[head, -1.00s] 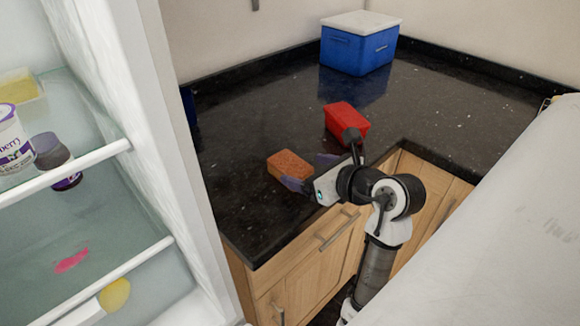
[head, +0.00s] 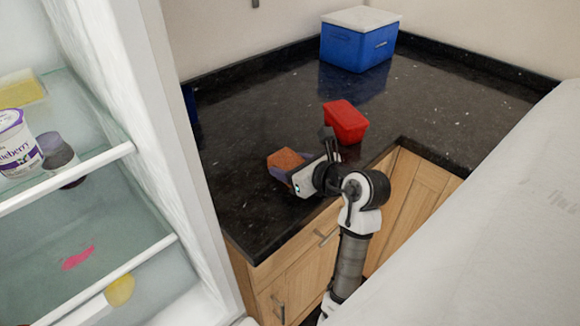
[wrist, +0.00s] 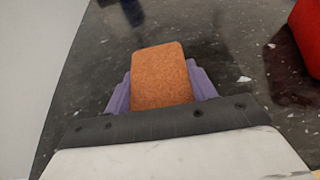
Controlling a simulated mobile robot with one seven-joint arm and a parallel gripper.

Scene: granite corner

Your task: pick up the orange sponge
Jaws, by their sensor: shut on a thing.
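The orange sponge (head: 285,159) is at the left part of the dark granite counter, near its front edge. My gripper (head: 284,168) reaches it from the right in the head view. In the wrist view the sponge (wrist: 160,76) sits between the two purple fingers of my gripper (wrist: 161,86), one along each side. The gripper is shut on the sponge. I cannot tell whether the sponge still touches the counter. Its near end is hidden behind the dark gripper edge in the wrist view.
A red container (head: 345,121) stands just right of and behind my gripper. A blue cooler with a white lid (head: 357,42) stands in the back corner. An open fridge (head: 172,150) is on the left. The counter (head: 235,110) behind the sponge is clear.

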